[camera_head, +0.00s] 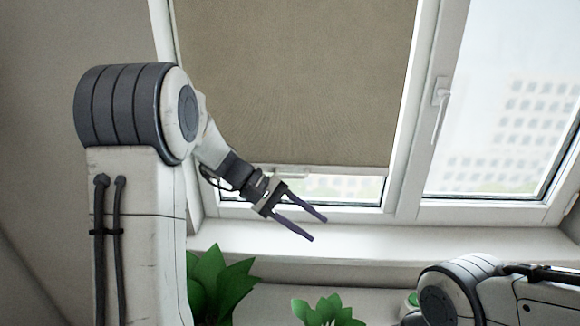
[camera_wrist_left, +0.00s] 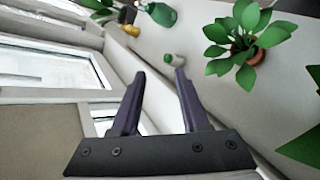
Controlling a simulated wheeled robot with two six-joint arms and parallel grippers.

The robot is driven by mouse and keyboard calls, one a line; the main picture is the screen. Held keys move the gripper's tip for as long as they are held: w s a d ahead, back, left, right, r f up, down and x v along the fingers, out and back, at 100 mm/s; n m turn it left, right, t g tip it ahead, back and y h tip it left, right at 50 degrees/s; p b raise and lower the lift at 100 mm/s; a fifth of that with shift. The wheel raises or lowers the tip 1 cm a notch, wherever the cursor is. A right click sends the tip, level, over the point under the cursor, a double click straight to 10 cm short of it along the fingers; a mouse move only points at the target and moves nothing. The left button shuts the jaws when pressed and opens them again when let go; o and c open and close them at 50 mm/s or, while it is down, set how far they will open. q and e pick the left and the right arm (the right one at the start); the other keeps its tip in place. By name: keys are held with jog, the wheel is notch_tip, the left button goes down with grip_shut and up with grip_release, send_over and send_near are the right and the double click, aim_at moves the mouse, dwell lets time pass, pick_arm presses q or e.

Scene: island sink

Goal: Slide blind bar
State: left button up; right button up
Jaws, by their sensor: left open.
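A tan roller blind (camera_head: 295,80) covers most of the left window pane. Its pale bottom bar (camera_head: 345,169) runs across near the foot of the window, with a small handle (camera_head: 292,174) at its middle. A strip of glass shows below the bar. My left gripper (camera_head: 319,228) is open and empty, in front of the window and lower than the bar, pointing down to the right. In the left wrist view its two dark fingers (camera_wrist_left: 158,75) are spread with nothing between them. My right gripper is not in view; only part of my right arm shows at lower right.
A white sill (camera_head: 370,240) runs below the windows. Green plants (camera_head: 222,283) stand at the bottom, and a potted plant (camera_wrist_left: 245,45) shows in the wrist view with a green bottle (camera_wrist_left: 162,14) and a small green-capped item (camera_wrist_left: 174,60). The right window has a handle (camera_head: 439,105).

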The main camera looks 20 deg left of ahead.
aim_at(281, 176)
pick_arm(q)
jog(key=w+a+r+n+t+h+p, duration=0.1)
jog(key=w+a+r+n+t, duration=0.2)
jog(key=a, duration=0.6)
jog(key=w+a+r+n+t+h+p, duration=0.15)
jog(key=w+a+t, duration=0.3)
jog(key=a, duration=0.45)
jog(key=shift+n+y, duration=0.45)
jog(key=p+x, duration=0.1)
jog(key=x, duration=0.3)
jog(key=p+x, duration=0.1)
jog(key=x, duration=0.3)
jog(key=shift+s+d, duration=0.15)
jog(key=shift+d, duration=0.35)
jog(key=shift+w+d+f+p, duration=0.2)
jog(key=shift+w+d+p, duration=0.1)
jog(key=shift+d, duration=0.15)
grip_shut()
